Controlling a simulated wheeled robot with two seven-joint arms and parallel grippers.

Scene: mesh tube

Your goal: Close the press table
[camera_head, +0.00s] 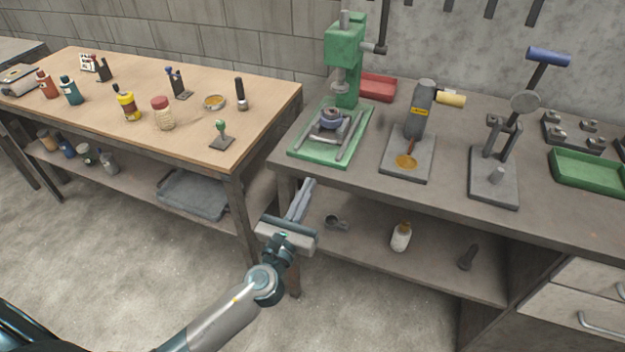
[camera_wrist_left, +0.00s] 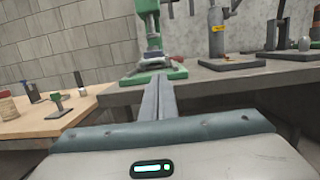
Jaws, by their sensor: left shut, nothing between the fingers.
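A green press (camera_head: 346,60) stands on the grey workbench at the upper middle of the head view; it also shows in the left wrist view (camera_wrist_left: 150,35). Its green base (camera_head: 312,152) carries a dark round part (camera_head: 332,119) between grey bars, below the press head. I cannot tell for sure which part is the press table. My left gripper (camera_head: 308,185) is shut and empty, in front of the bench's left front edge and apart from the press. In the left wrist view its fingers (camera_wrist_left: 160,82) point toward the press base. My right gripper is not in view.
Right of the press stand a grey hand tool on a plate (camera_head: 408,158) and a blue-handled lever press (camera_head: 494,180). A red tray (camera_head: 378,87) lies behind, a green tray (camera_head: 590,172) at right. A wooden table (camera_head: 200,125) with bottles stands left, a gap between.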

